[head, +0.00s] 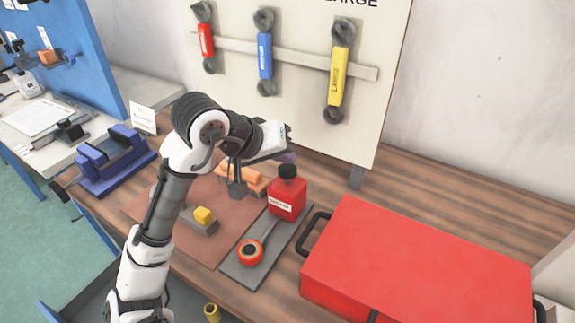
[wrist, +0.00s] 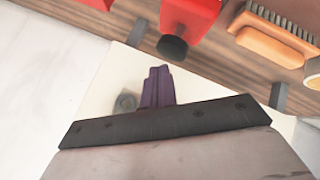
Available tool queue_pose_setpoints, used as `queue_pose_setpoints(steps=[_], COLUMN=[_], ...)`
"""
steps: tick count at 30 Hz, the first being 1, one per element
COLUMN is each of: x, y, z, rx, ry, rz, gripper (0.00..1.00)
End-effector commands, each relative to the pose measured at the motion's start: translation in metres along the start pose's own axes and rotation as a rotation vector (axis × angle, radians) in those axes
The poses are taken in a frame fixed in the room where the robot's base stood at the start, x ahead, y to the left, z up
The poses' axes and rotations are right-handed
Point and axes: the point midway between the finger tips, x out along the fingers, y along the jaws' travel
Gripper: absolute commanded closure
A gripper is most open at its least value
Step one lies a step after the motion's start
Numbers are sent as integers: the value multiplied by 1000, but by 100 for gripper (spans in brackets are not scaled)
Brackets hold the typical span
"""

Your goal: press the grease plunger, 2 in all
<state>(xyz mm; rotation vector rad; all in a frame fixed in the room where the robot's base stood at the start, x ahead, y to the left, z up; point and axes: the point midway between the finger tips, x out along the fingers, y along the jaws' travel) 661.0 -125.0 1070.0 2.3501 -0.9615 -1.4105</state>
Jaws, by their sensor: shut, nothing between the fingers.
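The grease pot is a red box-shaped bottle (head: 287,201) with a white label. Its plunger is the black knob (head: 287,171) on top, standing clear above the red body. My gripper (head: 286,157) is shut and empty, its purple fingers just behind and above the knob. In the wrist view the fingers (wrist: 158,75) end close beside the black knob (wrist: 172,47), with the red bottle (wrist: 190,17) beyond. I cannot tell whether fingers and knob touch.
A red toolbox (head: 420,255) stands close on the right. An orange brush (wrist: 270,38) lies beside the bottle. A wrench board (head: 300,85) rises behind. A grey tray (head: 240,270) with an orange ring (head: 250,253) lies in front; a blue vise (head: 112,160) stands left.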

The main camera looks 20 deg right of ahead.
Motion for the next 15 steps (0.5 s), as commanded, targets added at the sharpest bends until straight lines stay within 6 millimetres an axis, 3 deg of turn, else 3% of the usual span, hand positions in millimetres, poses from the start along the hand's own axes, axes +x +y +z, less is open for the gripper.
queue_pose_setpoints(steps=[5,15], x=[-2,-26], y=[2,20], z=[-2,-19], rx=[0,0], ry=[0,-1], rz=[0,2], gripper=[100,100])
